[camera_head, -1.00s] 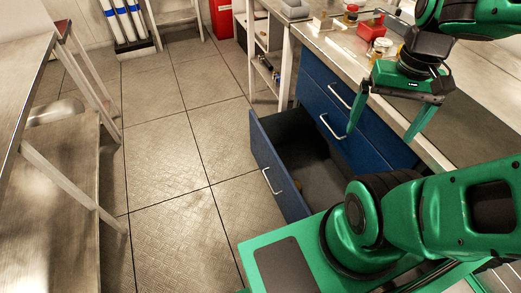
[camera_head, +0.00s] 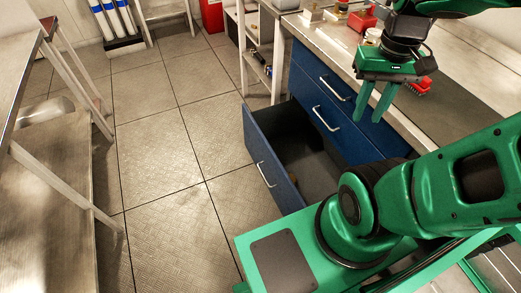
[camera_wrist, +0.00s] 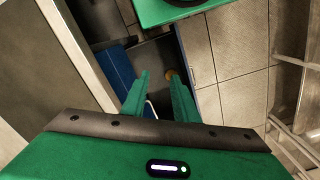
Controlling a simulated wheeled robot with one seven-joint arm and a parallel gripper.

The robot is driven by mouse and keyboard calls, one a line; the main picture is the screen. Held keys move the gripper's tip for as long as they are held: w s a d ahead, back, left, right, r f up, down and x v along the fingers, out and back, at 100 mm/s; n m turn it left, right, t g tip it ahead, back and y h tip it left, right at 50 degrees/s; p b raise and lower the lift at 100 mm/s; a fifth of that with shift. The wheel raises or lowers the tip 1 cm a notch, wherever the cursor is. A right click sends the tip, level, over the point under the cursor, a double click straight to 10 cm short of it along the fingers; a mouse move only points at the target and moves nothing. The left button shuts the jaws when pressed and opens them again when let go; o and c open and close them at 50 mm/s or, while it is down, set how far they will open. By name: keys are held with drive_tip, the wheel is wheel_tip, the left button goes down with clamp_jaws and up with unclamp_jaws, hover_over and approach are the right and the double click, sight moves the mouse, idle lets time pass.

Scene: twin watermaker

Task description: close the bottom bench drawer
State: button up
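The bottom bench drawer (camera_head: 264,160) is pulled well out from the blue bench cabinet in the head view. Its blue front has a pale bar handle (camera_head: 266,174), and its dark inside is partly hidden by my arm. The drawer front also shows in the wrist view (camera_wrist: 184,60), beyond my fingers. A small brownish round thing (camera_wrist: 169,74) shows inside. My gripper (camera_head: 371,112) is above the bench edge, pointing down, to the right of the drawer front and apart from it. Its green fingers are partly apart with nothing between them.
The closed drawers above have pale handles (camera_head: 325,118). The steel benchtop (camera_head: 330,42) carries red trays and small items. A white shelf rack (camera_head: 258,60) stands behind the drawer. Tiled floor (camera_head: 165,150) is clear to the left, up to a metal bench (camera_head: 50,200).

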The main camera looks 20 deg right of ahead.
drive_tip(key=w+f+n, duration=0.1)
drive_tip(key=w+n, duration=0.1)
drive_tip(key=w, duration=0.2)
drive_tip(key=w+a+f+n, duration=0.1)
drive_tip(key=w+n, duration=0.1)
drive_tip(key=w, duration=0.2)
drive_tip(key=w+f+n+h, duration=0.1)
drive_tip(key=w+f+n, duration=0.1)
drive_tip(key=w, duration=0.1)
drive_tip(key=shift+w+a+g, duration=0.15)
drive_tip(key=shift+w+g, duration=0.15)
drive_tip(key=shift+w, duration=0.1)
clamp_jaws()
drive_tip(key=w+a+f+n+h, duration=0.1)
drive_tip(key=w+a+f+n, duration=0.45)
drive_tip(key=w+f, duration=0.35)
drive_tip(key=w+a+f+n+h, duration=0.1)
drive_tip(key=w+a+f+n, duration=0.5)
drive_tip(key=f, duration=0.4)
drive_tip(key=w+a+f+n+h, duration=0.1)
drive_tip(key=w+a+f+n, duration=0.45)
drive_tip(key=a+f, duration=0.3)
drive_tip(key=d+f+t, duration=0.1)
drive_tip(key=d+f, duration=0.6)
drive_tip(key=f, duration=0.3)
drive_tip(key=shift+s+d+f+n, duration=0.3)
drive_tip(key=shift+s+d+f, duration=0.05)
